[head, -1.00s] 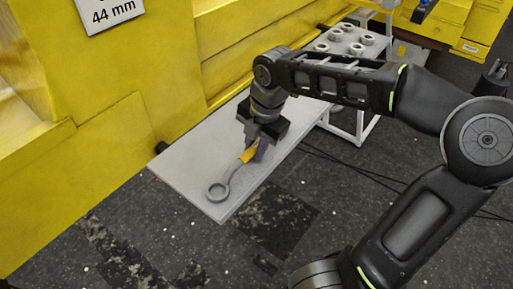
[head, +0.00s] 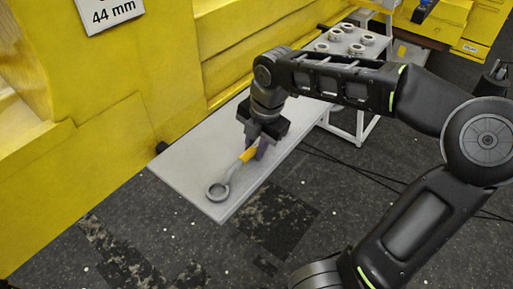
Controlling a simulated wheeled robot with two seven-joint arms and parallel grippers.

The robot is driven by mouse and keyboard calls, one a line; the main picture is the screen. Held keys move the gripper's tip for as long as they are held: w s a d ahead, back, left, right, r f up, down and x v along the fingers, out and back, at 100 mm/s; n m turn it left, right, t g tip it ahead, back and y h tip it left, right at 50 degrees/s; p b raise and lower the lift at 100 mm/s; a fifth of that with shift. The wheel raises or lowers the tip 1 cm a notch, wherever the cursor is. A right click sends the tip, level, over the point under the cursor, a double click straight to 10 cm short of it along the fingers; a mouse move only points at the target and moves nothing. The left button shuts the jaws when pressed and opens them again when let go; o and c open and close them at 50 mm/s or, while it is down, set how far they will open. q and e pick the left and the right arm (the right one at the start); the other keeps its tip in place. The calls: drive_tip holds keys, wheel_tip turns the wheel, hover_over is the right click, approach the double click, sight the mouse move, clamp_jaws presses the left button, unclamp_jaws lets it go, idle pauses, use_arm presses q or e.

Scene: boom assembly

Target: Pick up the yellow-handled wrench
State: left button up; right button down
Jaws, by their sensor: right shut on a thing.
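The wrench has a grey ring end (head: 218,191) and a yellow handle (head: 248,155). It lies along the grey table (head: 190,165), its ring toward the front edge. My right gripper (head: 258,150) points down over the handle and is shut on it. The far end of the handle is hidden by the gripper. I cannot tell whether the wrench is lifted off the table. My left gripper is not in view.
Several grey rings (head: 348,37) stand on a white table further back. Dark floor with cables lies to the right.

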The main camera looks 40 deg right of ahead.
sight(255, 145)
drive_tip(key=shift+r, duration=0.15)
wheel_tip(255, 145, up, 10)
drive_tip(key=shift+f+b, duration=0.1)
drive_tip(key=shift+b, duration=0.35)
idle(0.4)
drive_tip(key=c, duration=1.8)
unclamp_jaws()
drive_tip(key=shift+c, duration=0.2)
clamp_jaws()
